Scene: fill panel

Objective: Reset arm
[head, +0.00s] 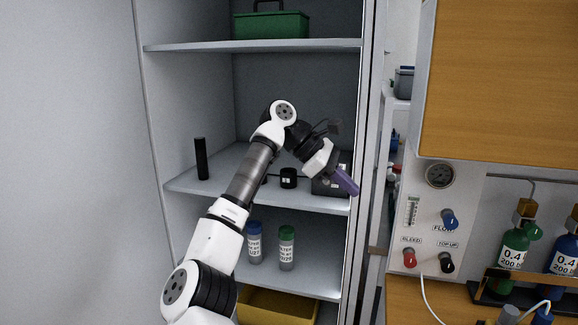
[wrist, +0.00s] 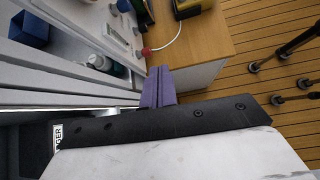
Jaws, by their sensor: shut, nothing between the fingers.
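My arm reaches up in front of the open cabinet in the head view. My gripper (head: 346,182) has purple fingers and points down to the right, in front of the right end of the middle shelf. In the wrist view the purple fingers (wrist: 158,88) lie together, shut with nothing between them. They are apart from the panel and from the things on the shelves.
The cabinet's middle shelf (head: 185,184) holds a black cylinder (head: 201,159) and dark items. Two filter bottles (head: 286,248) stand below. A fill panel (head: 428,216) with gauge and knobs is at right, beside green and blue gas cylinders (head: 513,245). A wooden cupboard (head: 500,80) hangs above.

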